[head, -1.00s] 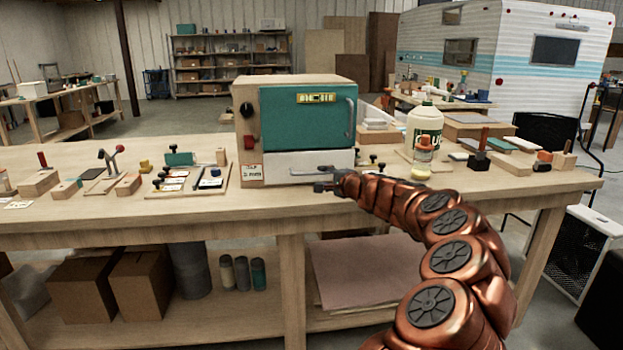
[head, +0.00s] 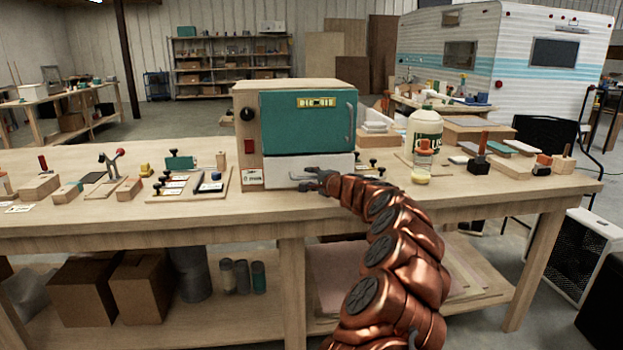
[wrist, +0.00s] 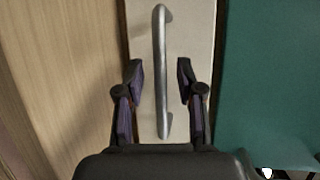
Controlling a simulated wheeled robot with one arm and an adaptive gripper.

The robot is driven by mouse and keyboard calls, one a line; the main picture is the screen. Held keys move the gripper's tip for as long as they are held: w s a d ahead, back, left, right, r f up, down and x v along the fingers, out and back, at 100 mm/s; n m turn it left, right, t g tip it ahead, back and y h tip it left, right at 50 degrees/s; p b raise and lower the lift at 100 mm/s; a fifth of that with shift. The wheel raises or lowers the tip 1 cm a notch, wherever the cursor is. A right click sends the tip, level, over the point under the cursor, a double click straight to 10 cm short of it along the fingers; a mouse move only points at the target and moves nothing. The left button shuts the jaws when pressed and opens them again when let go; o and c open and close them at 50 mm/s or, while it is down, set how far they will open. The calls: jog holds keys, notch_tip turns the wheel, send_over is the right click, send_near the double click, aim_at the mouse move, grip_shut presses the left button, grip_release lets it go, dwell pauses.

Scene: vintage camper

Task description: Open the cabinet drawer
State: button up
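The cabinet (head: 245,130) is a small wooden box on the workbench with a teal door (head: 305,122) above a white drawer (head: 285,168). The drawer looks closed. Its silver bar handle (wrist: 161,60) runs upright in the wrist view. My gripper (head: 312,178) is at the drawer front in the head view. In the wrist view my gripper (wrist: 160,85) is open, with one finger on each side of the handle's lower part. Gaps show between both fingers and the bar. Whether the fingertips reach the handle's depth is unclear. In the head view my gripper partly hides the handle.
The workbench top (head: 270,205) is clear in front of the cabinet. A board with small tools (head: 190,185) lies left of it. Wooden blocks lie farther right.

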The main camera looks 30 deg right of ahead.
jog(key=shift+w, duration=0.1)
jog(key=shift+c, duration=0.3)
grip_shut()
dwell(0.4)
